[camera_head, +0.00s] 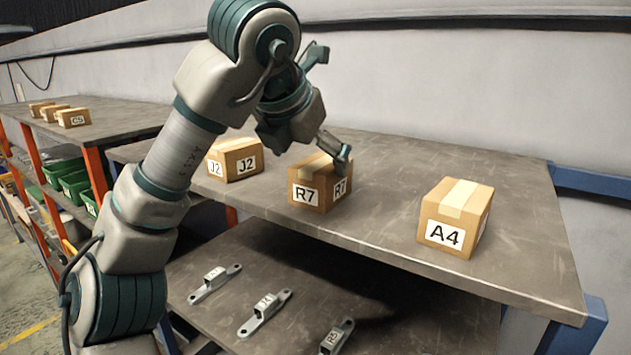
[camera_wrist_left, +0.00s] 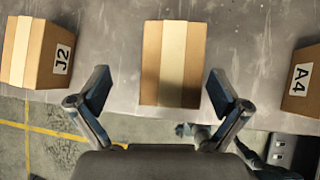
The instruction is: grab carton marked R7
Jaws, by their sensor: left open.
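The carton marked R7 (camera_head: 307,197) is a small brown box with pale tape and white labels, upright on the upper grey table near its front edge. In the left wrist view the middle carton (camera_wrist_left: 152,70) shows its taped top, with no label visible. My left gripper (camera_head: 328,108) is open above it, and one finger overlaps the carton's upper right in the head view. In the left wrist view the open fingers (camera_wrist_left: 160,88) stand to either side of its near part, with gaps and nothing between them gripped. My right gripper is not in view.
Carton J2 (camera_head: 233,162) stands left of R7 and carton A4 (camera_head: 457,218) right, both with clear table between. A lower shelf (camera_head: 215,265) holds several galvanized brackets (camera_head: 265,312). Another table (camera_head: 110,118) at the left carries small cartons. A wall (camera_head: 470,80) runs behind.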

